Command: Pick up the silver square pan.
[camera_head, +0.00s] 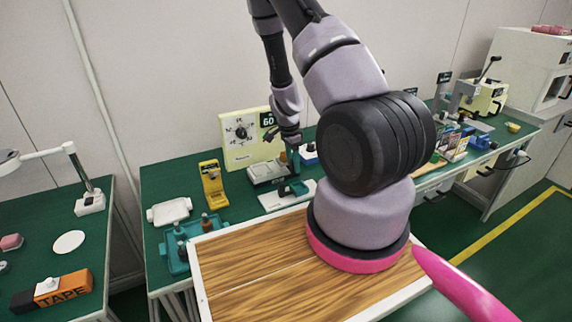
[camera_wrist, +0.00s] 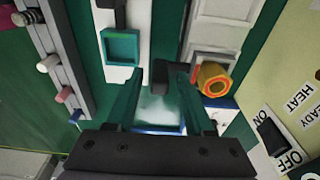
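A pale, silvery square surface with a blue edge (camera_wrist: 158,112) shows between my finger bases in the wrist view. It may be the silver square pan, but I cannot tell for certain. A small white and blue thing (camera_head: 309,154) stands just right of my gripper in the head view, and may be the same thing. My gripper (camera_head: 291,163) points down over the far bench, in front of the cream panel. In the wrist view my gripper's teal fingers (camera_wrist: 158,78) stand apart, with nothing clearly held between them. My fingers cover part of the pale surface.
A cream control panel (camera_head: 240,142) stands behind a grey box (camera_head: 268,173). A white base with a teal square holder (camera_wrist: 122,47) lies in front. An orange-yellow knob (camera_wrist: 214,78) is close to the right finger.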

